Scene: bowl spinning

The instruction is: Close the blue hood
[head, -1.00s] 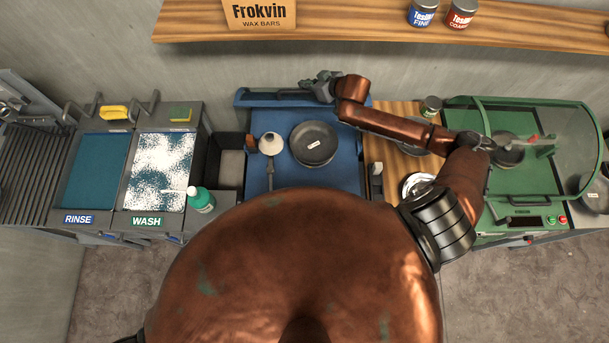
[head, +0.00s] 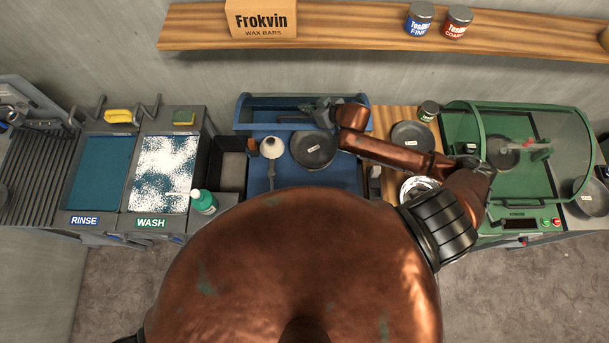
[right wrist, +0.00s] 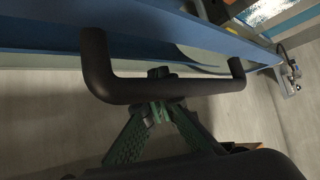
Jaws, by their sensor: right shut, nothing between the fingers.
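The blue hood (head: 270,126) is at the back of the blue station, partly swung forward over its rear edge. Its front bar crosses behind the pan and the white-topped tool. In the right wrist view, the hood's blue edge (right wrist: 60,38) runs across the top, with a black handle bar (right wrist: 125,92) on it. My right gripper (head: 318,106) is over the hood, and in the right wrist view its fingertips (right wrist: 158,108) are shut and empty against or just beside the handle; contact is unclear. My left gripper is not in view.
A dark pan (head: 315,152) and a white-topped tool (head: 271,147) sit on the blue station. The green station with its clear hood (head: 560,140) stands right. Rinse and wash basins stand left, with a green bottle (head: 203,200). A wooden shelf (head: 350,28) runs behind.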

